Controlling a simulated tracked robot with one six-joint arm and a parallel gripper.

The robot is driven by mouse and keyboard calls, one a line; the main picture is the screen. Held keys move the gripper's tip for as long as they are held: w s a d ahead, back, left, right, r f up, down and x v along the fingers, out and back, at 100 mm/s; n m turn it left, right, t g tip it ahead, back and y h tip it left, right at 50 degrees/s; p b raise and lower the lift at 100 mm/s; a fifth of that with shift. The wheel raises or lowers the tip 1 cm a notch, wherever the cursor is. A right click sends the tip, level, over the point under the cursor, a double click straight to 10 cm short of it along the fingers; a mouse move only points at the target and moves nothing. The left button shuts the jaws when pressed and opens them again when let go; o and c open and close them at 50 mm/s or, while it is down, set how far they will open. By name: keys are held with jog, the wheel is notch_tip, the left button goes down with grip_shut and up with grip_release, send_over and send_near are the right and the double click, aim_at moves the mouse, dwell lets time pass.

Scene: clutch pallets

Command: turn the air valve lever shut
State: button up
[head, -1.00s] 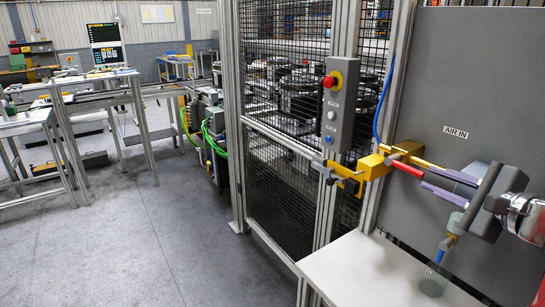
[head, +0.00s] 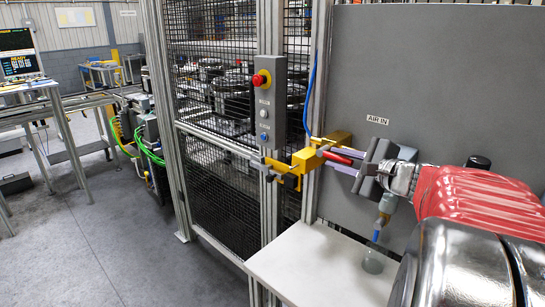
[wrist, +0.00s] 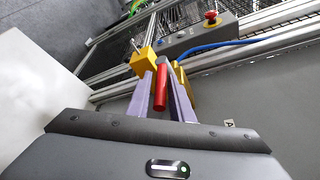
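Part of the valve body is hidden behind the handle and fingertips.
A grey panel with an AIR IN label (head: 377,120) stands behind my gripper. A control box (head: 271,105) with a red button hangs on the mesh fence at left. A blue hose (head: 309,85) runs up the post. A white tabletop (head: 300,262) lies below, with a translucent cylinder (head: 372,262).

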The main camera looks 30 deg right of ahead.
jog(key=shift+c, duration=0.3)
grip_shut()
